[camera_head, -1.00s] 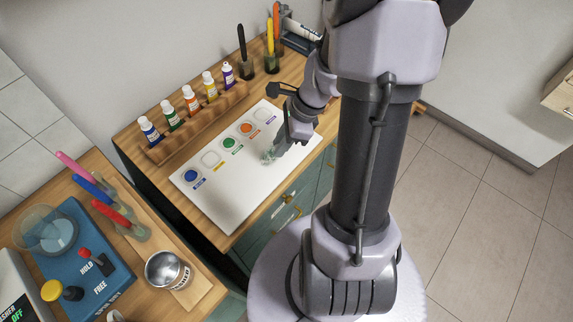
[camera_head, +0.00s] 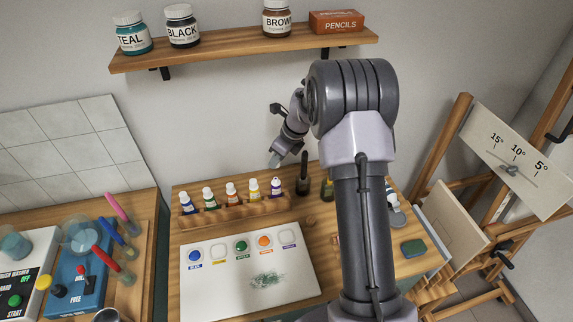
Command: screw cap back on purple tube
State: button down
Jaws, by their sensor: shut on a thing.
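The purple tube (camera_head: 276,187) stands upright at the right end of the wooden rack. It is small here, and I cannot tell whether a cap sits on it. My gripper (camera_head: 274,159) is in the air above the rack, pointing down and left, clear of the tube. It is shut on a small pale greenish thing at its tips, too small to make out. I cannot pick out a separate loose cap for certain.
The rack (camera_head: 238,211) also holds blue, green, orange and yellow tubes. A white palette (camera_head: 210,290) with a dark green smear (camera_head: 267,280) lies in front. A brush cup (camera_head: 303,186) stands right of the rack. A shelf with jars (camera_head: 225,47) is above.

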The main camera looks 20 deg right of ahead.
aim_at(277, 179)
jog(key=shift+a+f+b, duration=0.2)
jog(key=shift+f+b, duration=0.2)
jog(key=shift+f, duration=0.1)
jog(key=shift+f+b, duration=1.6)
jog(key=shift+f, duration=0.55)
jog(key=shift+f+b, duration=0.35)
jog(key=shift+f, duration=0.45)
dwell(0.8)
jog(key=c, duration=1.2)
grip_release()
jog(key=o, duration=0.3)
jog(key=shift+r, duration=0.1)
